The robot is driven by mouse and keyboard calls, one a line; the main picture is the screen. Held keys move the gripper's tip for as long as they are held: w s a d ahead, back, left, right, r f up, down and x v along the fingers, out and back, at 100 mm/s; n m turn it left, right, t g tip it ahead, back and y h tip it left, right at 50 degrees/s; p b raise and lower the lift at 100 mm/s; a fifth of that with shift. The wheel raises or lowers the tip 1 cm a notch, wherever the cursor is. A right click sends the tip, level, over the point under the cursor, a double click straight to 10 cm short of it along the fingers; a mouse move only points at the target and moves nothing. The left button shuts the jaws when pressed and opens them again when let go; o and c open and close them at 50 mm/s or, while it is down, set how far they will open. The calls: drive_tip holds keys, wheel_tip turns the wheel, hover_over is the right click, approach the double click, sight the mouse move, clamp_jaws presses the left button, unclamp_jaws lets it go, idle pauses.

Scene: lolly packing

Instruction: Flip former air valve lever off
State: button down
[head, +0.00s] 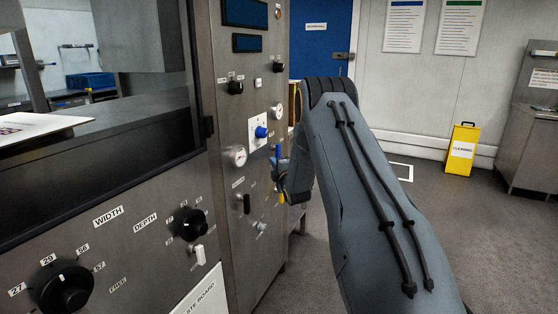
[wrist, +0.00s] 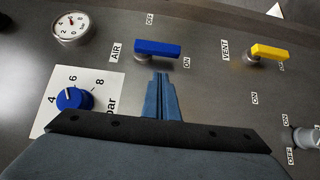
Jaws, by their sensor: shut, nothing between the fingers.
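The blue air valve lever (wrist: 158,48) shows in the wrist view on the metal panel, beside the AIR label, with OFF and ON labels around it. Its handle extends from its pivot toward the ON label. In the head view the lever (head: 278,151) stands roughly vertical on the cabinet face, partly crowded by my gripper. My gripper (wrist: 160,78) is shut and empty, its blue-grey fingertips just below the handle in the wrist view. Whether they touch it I cannot tell. In the head view my gripper (head: 274,161) is at the panel.
A yellow vent lever (wrist: 270,52) sits right of the blue lever. A blue regulator knob (wrist: 72,98) and a pressure gauge (wrist: 72,28) are at the left. A grey knob (wrist: 304,138) is at lower right. Open floor (head: 445,235) lies right of my arm, with a yellow cleaning sign (head: 462,150).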

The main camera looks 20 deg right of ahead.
sight(277, 153)
drive_tip(key=w+d, duration=0.2)
drive_tip(key=d, duration=0.1)
drive_tip(key=shift+d, duration=0.1)
idle(0.4)
drive_tip(key=shift+f+b, duration=0.15)
drive_tip(key=shift+b, duration=0.25)
